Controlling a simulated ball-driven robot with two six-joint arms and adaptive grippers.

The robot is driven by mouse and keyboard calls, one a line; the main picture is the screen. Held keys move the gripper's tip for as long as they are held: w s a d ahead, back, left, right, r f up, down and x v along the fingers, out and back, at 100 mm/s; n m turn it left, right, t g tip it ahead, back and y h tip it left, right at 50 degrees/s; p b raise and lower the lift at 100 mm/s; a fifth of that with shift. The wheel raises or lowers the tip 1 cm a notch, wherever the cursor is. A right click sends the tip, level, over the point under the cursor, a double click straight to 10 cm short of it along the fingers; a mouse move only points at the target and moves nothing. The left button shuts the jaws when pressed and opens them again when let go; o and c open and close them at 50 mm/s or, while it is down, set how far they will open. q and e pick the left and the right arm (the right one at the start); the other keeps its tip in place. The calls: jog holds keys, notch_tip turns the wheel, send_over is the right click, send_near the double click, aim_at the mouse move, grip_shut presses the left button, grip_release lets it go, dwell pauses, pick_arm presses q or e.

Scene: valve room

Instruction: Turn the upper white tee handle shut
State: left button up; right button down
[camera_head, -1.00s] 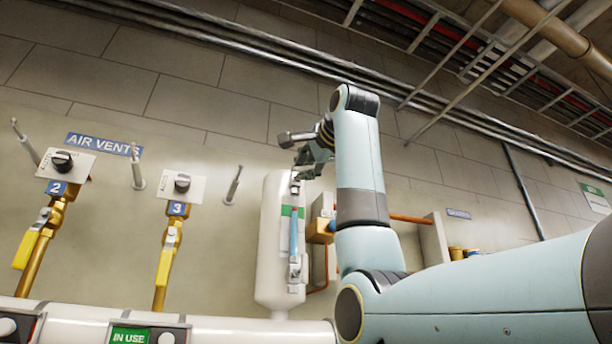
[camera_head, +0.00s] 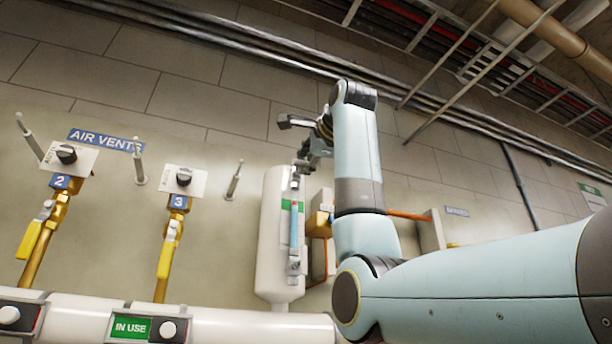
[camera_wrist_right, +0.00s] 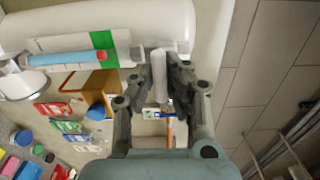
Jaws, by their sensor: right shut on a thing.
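The upper white tee handle (camera_wrist_right: 159,72) shows in the right wrist view as a pale bar between my right gripper's fingers (camera_wrist_right: 159,82). The right gripper is shut on it, with a dark finger along each side. In the head view the right gripper (camera_head: 301,168) is at the top of the blue sight glass (camera_head: 294,222) on the white tank (camera_head: 271,245). The handle is hardly visible there behind the fingers. A lower white handle (camera_wrist_right: 22,84) lies at the other end of the sight glass in the wrist view. My left gripper is not in view.
An orange-brown box (camera_head: 320,224) and copper pipe (camera_head: 405,215) are close right of the tank. Yellow-handled valves (camera_head: 166,248) and thin metal levers (camera_head: 234,180) stand to the left. A white horizontal pipe (camera_head: 250,330) runs below.

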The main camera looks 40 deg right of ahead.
jog(key=c, duration=1.4)
grip_release()
jog(key=shift+o, duration=0.2)
jog(key=v, duration=1.2)
